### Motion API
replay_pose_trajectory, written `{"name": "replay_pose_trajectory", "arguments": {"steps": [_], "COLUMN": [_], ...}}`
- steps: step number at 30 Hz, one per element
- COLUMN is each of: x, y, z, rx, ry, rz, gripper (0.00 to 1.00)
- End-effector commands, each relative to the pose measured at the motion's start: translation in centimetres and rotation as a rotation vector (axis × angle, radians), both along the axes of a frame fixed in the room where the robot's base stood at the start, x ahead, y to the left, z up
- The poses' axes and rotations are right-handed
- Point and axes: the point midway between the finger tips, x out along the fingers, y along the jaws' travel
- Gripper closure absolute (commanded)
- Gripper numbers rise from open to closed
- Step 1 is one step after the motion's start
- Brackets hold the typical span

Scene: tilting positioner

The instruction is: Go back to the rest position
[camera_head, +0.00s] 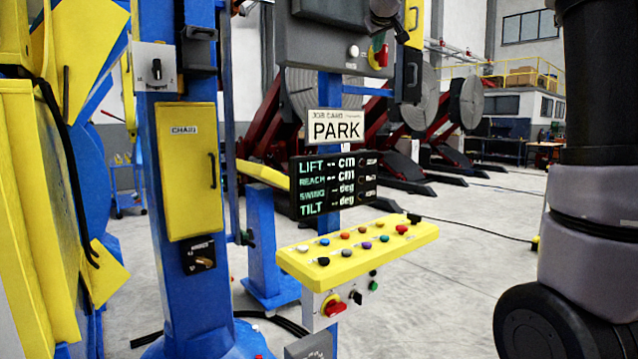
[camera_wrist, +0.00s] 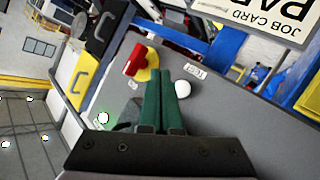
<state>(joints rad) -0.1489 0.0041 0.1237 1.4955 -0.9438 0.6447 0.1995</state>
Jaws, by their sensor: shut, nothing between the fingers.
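My gripper (camera_wrist: 164,75) shows in the wrist view with its two dark green fingers together and nothing between them. Its tips appear over the grey control box (camera_wrist: 225,110), between a red switch (camera_wrist: 136,60) on a yellow plate and a white button (camera_wrist: 183,89). I cannot tell whether the tips touch the box. In the head view the grey box (camera_head: 325,30) stands at the top, with the red switch (camera_head: 378,57) and white button (camera_head: 353,51).
A PARK card (camera_head: 336,126) and a display (camera_head: 333,184) hang below the box. A yellow button console (camera_head: 360,263) juts out beneath them. A blue column (camera_head: 190,285) with a yellow cabinet (camera_head: 190,170) stands left. Open floor (camera_head: 450,270) lies right of the console.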

Motion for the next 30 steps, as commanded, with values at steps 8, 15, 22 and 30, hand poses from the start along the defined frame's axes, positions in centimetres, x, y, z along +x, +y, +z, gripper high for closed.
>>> {"name": "replay_pose_trajectory", "arguments": {"steps": [8, 15, 22, 30], "x": [-13.1, -27.1, -35.5, -37.3], "y": [-5.1, -6.7, -5.5, -4.9], "z": [-8.8, -20.2, -27.7, -29.5], "rx": [0.251, 0.567, 0.796, 0.854], "ry": [0.224, 0.446, 0.577, 0.608], "rz": [-0.12, -0.229, -0.278, -0.286], "gripper": [1.0, 1.0, 1.0, 1.0]}}
